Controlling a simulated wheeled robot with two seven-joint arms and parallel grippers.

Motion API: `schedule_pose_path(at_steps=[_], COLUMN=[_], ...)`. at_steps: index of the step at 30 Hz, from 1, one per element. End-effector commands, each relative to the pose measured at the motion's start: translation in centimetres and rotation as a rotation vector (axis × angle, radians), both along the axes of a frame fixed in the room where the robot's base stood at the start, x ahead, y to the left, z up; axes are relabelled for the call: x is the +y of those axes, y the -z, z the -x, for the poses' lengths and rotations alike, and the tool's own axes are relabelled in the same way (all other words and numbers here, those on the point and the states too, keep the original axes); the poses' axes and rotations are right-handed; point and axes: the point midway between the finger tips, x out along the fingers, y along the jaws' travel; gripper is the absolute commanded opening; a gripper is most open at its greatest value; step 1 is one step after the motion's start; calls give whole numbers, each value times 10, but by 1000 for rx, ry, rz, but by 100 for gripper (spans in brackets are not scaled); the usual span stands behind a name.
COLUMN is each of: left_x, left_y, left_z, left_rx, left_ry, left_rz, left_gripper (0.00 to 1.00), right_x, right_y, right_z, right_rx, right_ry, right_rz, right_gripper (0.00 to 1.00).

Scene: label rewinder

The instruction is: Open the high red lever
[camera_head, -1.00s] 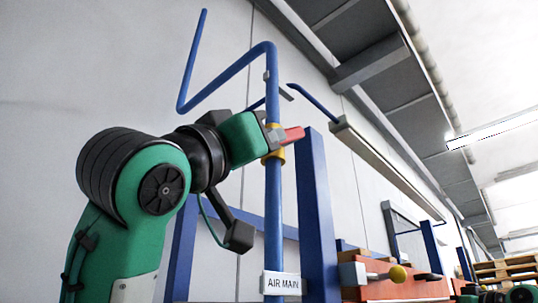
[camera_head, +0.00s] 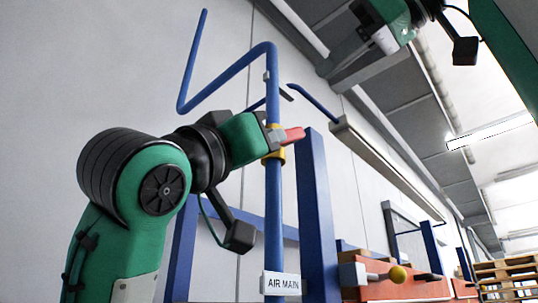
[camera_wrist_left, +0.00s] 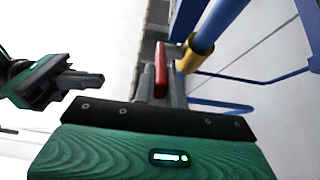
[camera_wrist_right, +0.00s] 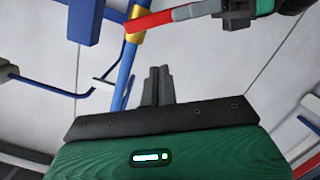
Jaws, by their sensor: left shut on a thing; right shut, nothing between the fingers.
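The red lever (camera_head: 294,134) sits at the yellow valve collar (camera_head: 274,158) on the upright blue pipe (camera_head: 273,215). In the head view it sticks out to the right, nearly level. My left gripper (camera_head: 274,137) is shut on the lever, which also shows in the left wrist view (camera_wrist_left: 161,65) and the right wrist view (camera_wrist_right: 150,21). The gripper hides part of the lever. My right gripper (camera_wrist_right: 157,86) is shut and empty, apart from the lever. It shows at the upper right in the head view and at the left in the left wrist view (camera_wrist_left: 86,80).
A white AIR MAIN sign (camera_head: 282,283) is low on the pipe. A blue post (camera_head: 317,215) stands close to the right of the pipe. An orange panel (camera_head: 405,282) with a yellow knob (camera_head: 398,273) is at the lower right. A pale wall is behind.

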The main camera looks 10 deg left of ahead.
Motion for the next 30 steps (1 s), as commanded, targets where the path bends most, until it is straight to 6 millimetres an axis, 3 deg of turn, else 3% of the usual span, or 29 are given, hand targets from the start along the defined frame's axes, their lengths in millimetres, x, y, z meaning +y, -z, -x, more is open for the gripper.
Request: schedule_pose_path(at_steps=[1, 4, 10, 14, 26, 30], left_x=[1, 1, 1, 1, 1, 1], left_y=[-1, -1, -1, -1, -1, -1], left_z=[1, 1, 1, 1, 1, 1], left_rx=[-2, -2, -3, -3, -2, -2], left_ry=[0, 0, 0, 0, 0, 0], left_rz=[2, 2, 2, 2, 2, 2], left_gripper=[0, 0, 0, 0, 0, 0], right_x=[12, 27, 42, 53, 112, 102], right_y=[1, 5, 11, 15, 31, 46], right_z=[19, 45, 61, 51, -8, -16], right_rx=[-11, -20, -24, -22, -22, -25], right_ry=[17, 49, 79, 80, 79, 78], right_rz=[29, 68, 100, 102, 100, 99], right_gripper=[0, 0, 0, 0, 0, 0])
